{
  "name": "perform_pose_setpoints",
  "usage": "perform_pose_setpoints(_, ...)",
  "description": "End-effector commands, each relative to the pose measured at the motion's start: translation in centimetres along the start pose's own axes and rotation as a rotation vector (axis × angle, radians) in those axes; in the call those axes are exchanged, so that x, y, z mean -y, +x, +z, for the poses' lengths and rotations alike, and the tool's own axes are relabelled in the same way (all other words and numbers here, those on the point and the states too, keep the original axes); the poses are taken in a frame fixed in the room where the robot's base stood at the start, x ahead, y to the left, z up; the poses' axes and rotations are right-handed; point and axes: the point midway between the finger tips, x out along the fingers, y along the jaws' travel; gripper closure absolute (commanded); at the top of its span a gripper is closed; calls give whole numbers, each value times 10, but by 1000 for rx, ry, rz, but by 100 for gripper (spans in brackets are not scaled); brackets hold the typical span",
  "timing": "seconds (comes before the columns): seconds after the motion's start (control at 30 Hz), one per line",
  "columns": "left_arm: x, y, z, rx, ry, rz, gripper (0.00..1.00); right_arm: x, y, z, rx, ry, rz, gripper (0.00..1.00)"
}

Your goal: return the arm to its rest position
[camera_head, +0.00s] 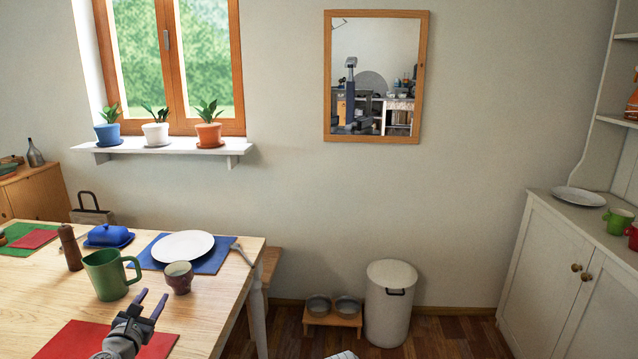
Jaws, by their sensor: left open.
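My left gripper (151,305) is at the lower left, over the near part of the wooden table (205,315). Its two dark fingers are apart and nothing shows between them. It is in front of a green mug (105,275) and a small brownish cup (179,277), with a gap in the picture to both. My right gripper is not in view.
A white plate (184,246) on a blue mat, a blue butter dish (109,235) and a brown mill (70,247) stand farther back on the table. Right of the table are a bench, pet bowls on a stand (333,318) and a white bin (389,302). A white cabinet (545,265) stands at the right.

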Motion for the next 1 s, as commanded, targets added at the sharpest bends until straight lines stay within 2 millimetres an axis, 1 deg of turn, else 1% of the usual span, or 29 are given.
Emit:
perform_pose_setpoints(0.03,18,3,-1,-1,50,-42,51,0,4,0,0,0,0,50)
perform_pose_setpoints(0.17,68,9,-3,-1,219,-171,51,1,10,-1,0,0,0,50)
perform_pose_setpoints(0.2,87,10,-4,1,285,-222,51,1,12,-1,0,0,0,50)
perform_pose_setpoints(0.27,120,11,-8,8,396,-307,51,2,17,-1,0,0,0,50)
perform_pose_setpoints(0.3,146,9,-11,16,485,-376,51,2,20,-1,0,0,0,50)
perform_pose_setpoints(0.37,188,4,-19,36,638,-495,51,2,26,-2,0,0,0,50)
perform_pose_setpoints(0.4,217,-1,-26,53,746,-579,51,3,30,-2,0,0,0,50)
perform_pose_setpoints(0.47,259,-13,-37,87,913,-709,51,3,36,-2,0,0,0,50)
perform_pose_setpoints(0.5,285,-23,-47,114,1026,-799,51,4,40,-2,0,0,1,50)
perform_pose_setpoints(0.57,322,-41,-63,162,1203,-940,51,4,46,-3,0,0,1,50)
perform_pose_setpoints(0.6,345,-55,-75,201,1325,-1039,51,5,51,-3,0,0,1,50)
perform_pose_setpoints(0.67,375,-79,-95,269,1509,-1194,51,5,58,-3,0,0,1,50)
perform_pose_setpoints(0.7,390,-94,-107,314,1623,-1292,51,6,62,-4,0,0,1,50)
perform_pose_setpoints(0.8,410,-125,-130,410,1842,-1490,51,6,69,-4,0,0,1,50)
perform_pose_setpoints(0.9,418,-148,-146,491,2002,-1649,51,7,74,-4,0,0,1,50)
perform_pose_setpoints(1.0,422,-166,-158,560,2127,-1787,51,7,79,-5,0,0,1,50)
